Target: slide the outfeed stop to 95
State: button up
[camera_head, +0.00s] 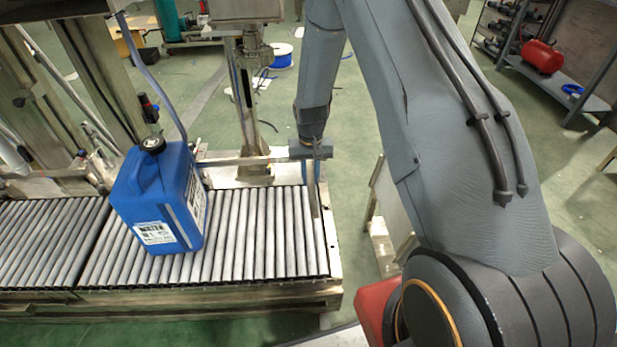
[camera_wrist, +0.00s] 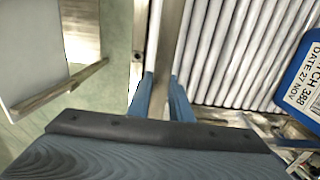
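The blue jerrycan (camera_head: 157,200) with a black cap and white label stands upright on the roller conveyor (camera_head: 262,235). Part of its label side shows at the right of the wrist view (camera_wrist: 308,85). A narrow metal bar, which looks like the outfeed stop (camera_head: 315,208), lies along the conveyor's right end; it also shows in the wrist view (camera_wrist: 172,35). My gripper (camera_head: 310,180) points down over this bar. In the wrist view, its two blue fingers (camera_wrist: 163,90) stand apart, one on each side of the bar. I cannot tell whether they press on it. No scale reading is legible.
Bare rollers lie between the jerrycan and the bar. A metal post (camera_head: 245,90) and machine frame stand behind the conveyor. A shelf (camera_head: 560,85) with a red tank (camera_head: 543,57) is at the upper right. Green floor (camera_head: 350,225) is open right of the conveyor end.

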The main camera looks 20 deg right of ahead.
jog(key=shift+a, duration=0.15)
grip_shut()
jog(key=shift+w+a, duration=0.25)
jog(key=shift+a, duration=1)
jog(key=o, duration=1.1)
grip_release()
jog(key=shift+c, duration=0.2)
notch_tip(320, 180, up, 7)
jog(key=p, duration=0.4)
